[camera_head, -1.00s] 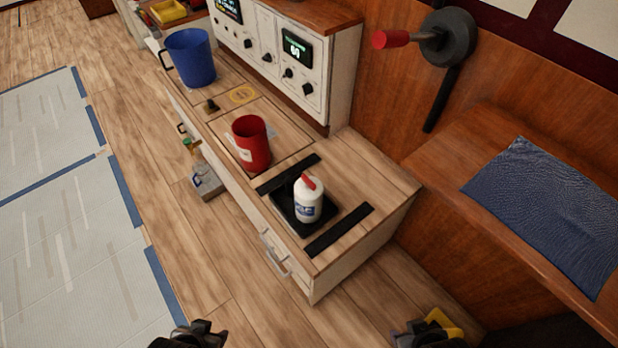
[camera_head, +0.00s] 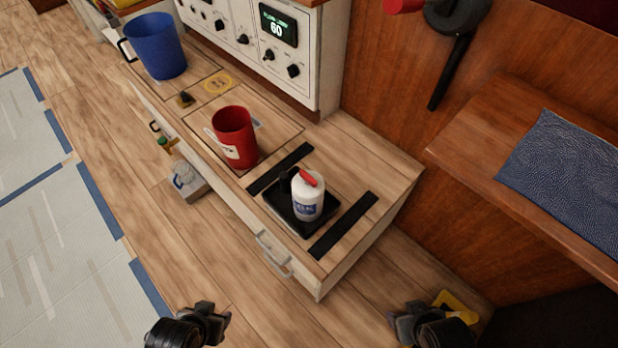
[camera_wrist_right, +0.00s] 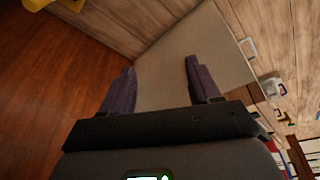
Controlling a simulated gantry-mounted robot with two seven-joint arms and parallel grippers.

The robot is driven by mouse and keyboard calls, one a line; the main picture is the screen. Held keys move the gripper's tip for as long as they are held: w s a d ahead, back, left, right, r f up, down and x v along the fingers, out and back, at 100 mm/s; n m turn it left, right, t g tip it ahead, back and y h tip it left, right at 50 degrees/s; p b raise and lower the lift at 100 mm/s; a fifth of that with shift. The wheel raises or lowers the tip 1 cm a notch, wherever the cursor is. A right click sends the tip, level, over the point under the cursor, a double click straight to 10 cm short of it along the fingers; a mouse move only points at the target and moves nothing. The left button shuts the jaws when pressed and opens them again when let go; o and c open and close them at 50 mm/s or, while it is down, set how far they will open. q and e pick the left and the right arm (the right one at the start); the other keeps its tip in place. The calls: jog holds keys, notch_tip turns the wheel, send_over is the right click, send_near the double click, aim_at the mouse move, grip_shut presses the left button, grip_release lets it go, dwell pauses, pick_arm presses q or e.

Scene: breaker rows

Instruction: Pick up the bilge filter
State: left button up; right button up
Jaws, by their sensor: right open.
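No label that I can read names the bilge filter. A red cylinder (camera_head: 235,135) with a white label stands upright on the wooden counter (camera_head: 340,155). A white bottle (camera_head: 307,199) with a red top and blue label stands on a black tray (camera_head: 280,211) nearer me. My left gripper (camera_head: 216,318) is low in the head view, apart from both; its jaw opening cannot be made out. My right gripper (camera_head: 418,316) is low and right of the counter. In the right wrist view it (camera_wrist_right: 161,85) is open and empty, with a pale surface beyond the fingers.
A blue bucket (camera_head: 156,48) stands at the counter's far end, beside a control panel (camera_head: 262,35). Black strips flank the tray. A dark blue mat (camera_head: 570,175) lies on the right-hand shelf. A yellow object (camera_head: 455,306) is behind my right gripper. Floor is open at left.

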jog(key=o, duration=0.5)
jog(key=shift+w+a, duration=0.25)
jog(key=shift+w, duration=0.05)
jog(key=shift+c, duration=0.2)
jog(key=shift+o, duration=0.9)
pick_arm(q)
jog(key=shift+w+a+r, duration=0.2)
jog(key=shift+w+a, duration=0.05)
jog(key=shift+w, duration=0.15)
pick_arm(e)
jog(key=shift+r, duration=0.1)
